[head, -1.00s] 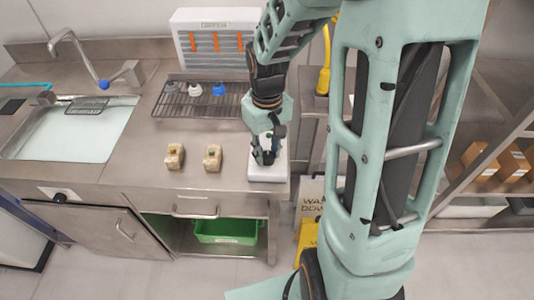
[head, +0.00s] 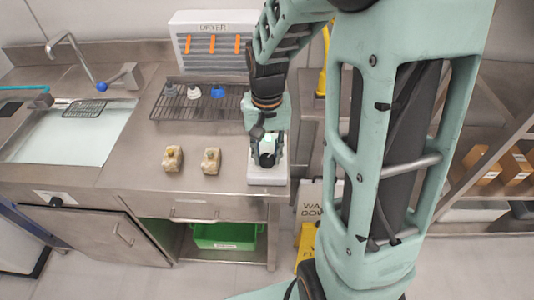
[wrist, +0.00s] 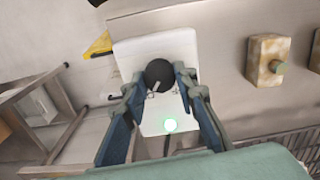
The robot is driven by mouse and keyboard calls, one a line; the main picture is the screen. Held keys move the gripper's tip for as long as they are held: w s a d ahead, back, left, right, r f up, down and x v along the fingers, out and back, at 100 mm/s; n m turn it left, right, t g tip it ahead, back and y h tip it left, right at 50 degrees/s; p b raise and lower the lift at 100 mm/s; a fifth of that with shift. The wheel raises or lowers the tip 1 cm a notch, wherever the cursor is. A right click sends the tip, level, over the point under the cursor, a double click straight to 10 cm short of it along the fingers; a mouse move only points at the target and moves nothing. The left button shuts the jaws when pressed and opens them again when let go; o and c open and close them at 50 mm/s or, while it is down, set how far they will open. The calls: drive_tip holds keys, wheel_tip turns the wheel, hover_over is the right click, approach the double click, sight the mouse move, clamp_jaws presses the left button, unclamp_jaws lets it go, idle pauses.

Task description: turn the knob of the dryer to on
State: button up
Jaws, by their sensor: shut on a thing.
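The dryer (head: 212,46) is a white unit with orange strips and a DRYER label at the back of the counter. A white control box (head: 268,177) sits at the counter's front right corner. In the wrist view the box (wrist: 189,43) carries a round black knob (wrist: 159,71) and a small glowing green light (wrist: 170,125). My gripper (head: 266,160) is over the box in the head view. In the wrist view its two fingers (wrist: 160,84) are at opposite sides of the knob, shut on it. The knob's setting marks are too small to read.
Two tan blocks (head: 173,158) (head: 211,160) stand on the counter left of the box. A wire rack (head: 200,101) holds small caps behind them. The sink (head: 72,133) is at left. A yellow floor sign (head: 306,240) stands right of the counter.

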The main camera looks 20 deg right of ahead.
sight(267, 157)
idle(0.3)
drive_tip(key=o, duration=1.2)
drive_tip(key=shift+c, duration=0.2)
wheel_tip(267, 157, up, 12)
